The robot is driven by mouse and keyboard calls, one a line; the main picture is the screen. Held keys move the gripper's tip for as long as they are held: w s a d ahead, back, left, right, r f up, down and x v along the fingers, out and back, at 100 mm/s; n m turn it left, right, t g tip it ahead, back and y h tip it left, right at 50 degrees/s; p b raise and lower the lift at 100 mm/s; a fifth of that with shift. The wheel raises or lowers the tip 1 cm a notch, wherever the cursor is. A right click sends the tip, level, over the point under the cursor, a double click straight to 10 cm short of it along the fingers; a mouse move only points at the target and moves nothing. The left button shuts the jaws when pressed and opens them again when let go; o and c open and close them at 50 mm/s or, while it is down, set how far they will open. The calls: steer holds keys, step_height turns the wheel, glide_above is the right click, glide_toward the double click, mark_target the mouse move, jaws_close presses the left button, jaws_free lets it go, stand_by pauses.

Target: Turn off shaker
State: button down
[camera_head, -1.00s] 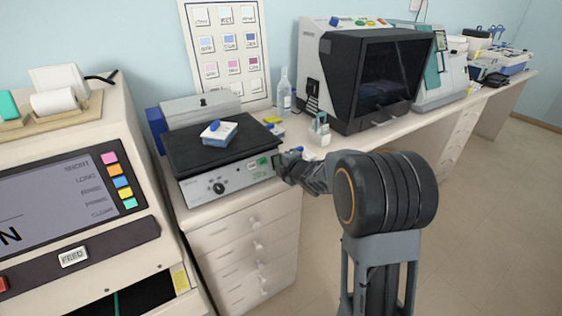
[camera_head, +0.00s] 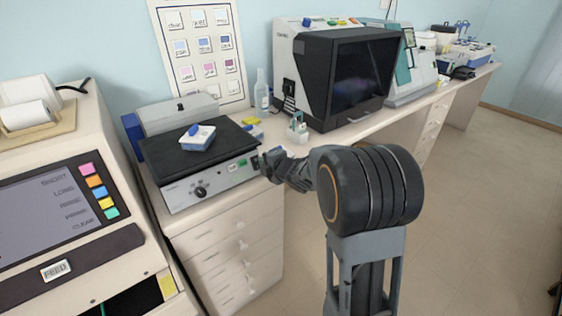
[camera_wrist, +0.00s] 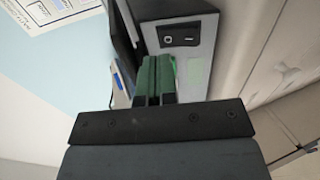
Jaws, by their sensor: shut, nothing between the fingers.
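The shaker has a dark flat platform (camera_head: 190,148) over a silver-grey front panel (camera_head: 212,190) with a black knob (camera_head: 200,192). A blue-and-white box (camera_head: 198,137) rests on the platform. My gripper (camera_head: 266,163) is at the right end of that panel. In the wrist view my gripper (camera_wrist: 156,62) has its fingers together with nothing between them. The shaker's black rocker switch (camera_wrist: 180,36), marked with a circle and a bar, shows just above and right of the fingertips. Whether the fingertips touch the panel I cannot tell. In the head view the gripper hides the panel's right end.
A stainer with a screen (camera_head: 50,208) stands at left. A squeeze bottle (camera_head: 262,90), a small holder (camera_head: 298,128) and a dark-windowed machine (camera_head: 350,75) stand behind and right of the shaker. Drawers (camera_head: 232,250) are below the counter. The floor at right is clear.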

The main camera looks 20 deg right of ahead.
steer(key=r+v, duration=0.2)
steer(key=v, duration=0.7)
steer(key=shift+a+r, duration=0.1)
stand_by(0.3)
